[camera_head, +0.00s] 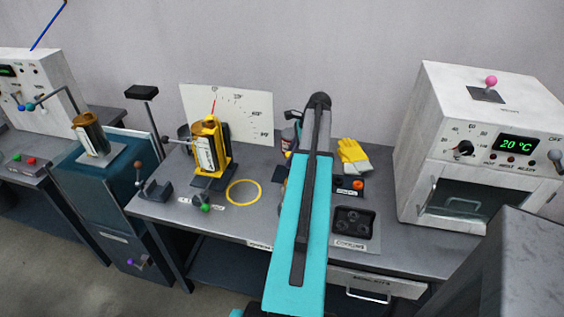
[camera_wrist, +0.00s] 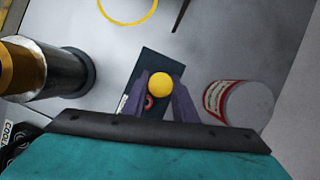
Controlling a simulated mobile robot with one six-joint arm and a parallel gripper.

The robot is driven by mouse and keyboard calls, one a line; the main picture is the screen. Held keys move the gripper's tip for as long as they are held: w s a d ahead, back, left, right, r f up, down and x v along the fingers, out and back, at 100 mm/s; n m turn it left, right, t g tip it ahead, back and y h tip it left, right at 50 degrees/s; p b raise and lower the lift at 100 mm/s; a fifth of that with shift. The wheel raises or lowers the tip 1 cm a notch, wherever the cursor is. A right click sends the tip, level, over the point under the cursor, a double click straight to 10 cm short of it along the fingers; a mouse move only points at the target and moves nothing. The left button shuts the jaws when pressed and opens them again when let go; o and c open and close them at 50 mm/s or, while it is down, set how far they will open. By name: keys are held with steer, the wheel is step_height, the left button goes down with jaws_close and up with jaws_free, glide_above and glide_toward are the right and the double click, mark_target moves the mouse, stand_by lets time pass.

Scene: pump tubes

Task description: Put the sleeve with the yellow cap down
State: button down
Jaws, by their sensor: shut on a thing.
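The yellow cap (camera_wrist: 158,82) shows in the wrist view as a round yellow end between my fingers. My gripper (camera_wrist: 160,88) is shut on the capped sleeve. The sleeve's body is hidden behind the cap and fingers. Behind it in that view is a dark flat plate (camera_wrist: 150,62) with an orange-red ring and a white label. I cannot tell whether the sleeve touches the plate. In the head view, my teal arm covers the gripper and the sleeve.
A yellow ring (camera_head: 244,192) marks a clear bench spot, left of my arm. A yellow-framed device (camera_head: 209,150) stands left of it. Yellow gloves (camera_head: 353,155) and a dark moulded tray (camera_head: 352,221) lie right of my arm. A white oven (camera_head: 440,135) stands farther right.

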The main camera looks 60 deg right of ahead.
steer(key=w+a, duration=0.1)
steer(key=w, duration=0.1)
steer(key=shift+w+a, duration=0.35)
steer(key=shift+a, duration=0.05)
steer(key=shift+f+p, duration=0.75)
steer(key=shift+f, duration=1)
steer(key=shift+f, duration=0.15)
steer(key=c, duration=1.4)
jaws_free()
steer(key=shift+c, duration=0.2)
steer(key=shift+r, duration=0.2)
steer(key=b+v, duration=0.2)
steer(key=v, duration=1)
